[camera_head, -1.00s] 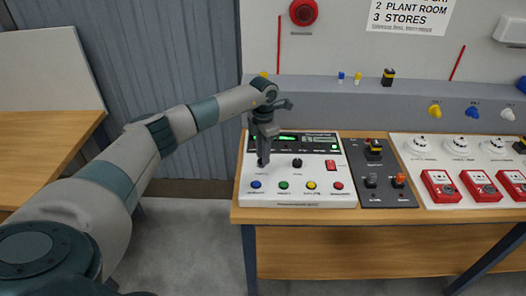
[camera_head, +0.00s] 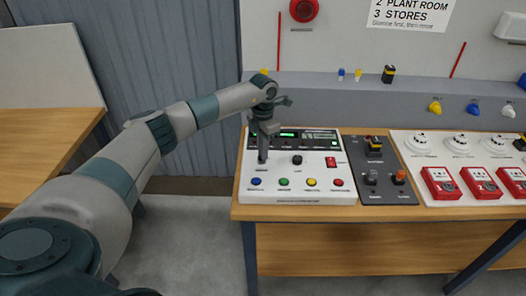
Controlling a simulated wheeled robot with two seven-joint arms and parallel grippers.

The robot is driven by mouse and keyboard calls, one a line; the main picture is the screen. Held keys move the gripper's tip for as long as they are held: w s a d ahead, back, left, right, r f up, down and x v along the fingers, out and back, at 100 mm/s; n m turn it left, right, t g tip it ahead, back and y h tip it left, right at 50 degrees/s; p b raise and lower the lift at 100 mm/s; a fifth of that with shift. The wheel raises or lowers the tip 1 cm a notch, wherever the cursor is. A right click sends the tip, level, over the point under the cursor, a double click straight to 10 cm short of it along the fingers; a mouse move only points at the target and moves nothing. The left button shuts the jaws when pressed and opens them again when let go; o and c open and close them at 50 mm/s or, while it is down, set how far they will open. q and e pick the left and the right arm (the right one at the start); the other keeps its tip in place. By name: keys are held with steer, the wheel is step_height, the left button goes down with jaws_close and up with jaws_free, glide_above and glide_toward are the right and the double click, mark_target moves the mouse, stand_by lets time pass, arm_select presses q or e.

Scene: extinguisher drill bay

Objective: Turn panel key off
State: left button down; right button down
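The white control panel (camera_head: 299,197) stands at the left end of the workbench. It has a dark display strip at the top with a green-lit screen, a black knob (camera_head: 297,159), a red switch (camera_head: 331,162) and a row of coloured buttons. My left gripper (camera_head: 263,158) points down over the upper left of the panel, left of the black knob. Its fingers look close together and hide the control beneath them, so the key and any grip on it cannot be made out. My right gripper is not in view.
Right of the panel is a dark grey plate (camera_head: 388,198) with switches. Beyond it a white board (camera_head: 435,199) carries detectors and red call points. A grey ledge (camera_head: 310,90) runs behind the bench. A wooden table (camera_head: 40,150) stands at the left. The floor between is clear.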

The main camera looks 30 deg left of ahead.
arm_select(q)
steer(key=n+b, duration=0.2)
steer(key=n, duration=0.3)
steer(key=shift+a, duration=0.15)
steer(key=n+b, duration=0.1)
steer(key=n, duration=0.2)
steer(key=shift+a+r+n+b, duration=0.15)
steer(key=shift+n+b, duration=0.2)
steer(key=shift+n, duration=1.35)
steer(key=c, duration=2)
jaws_free()
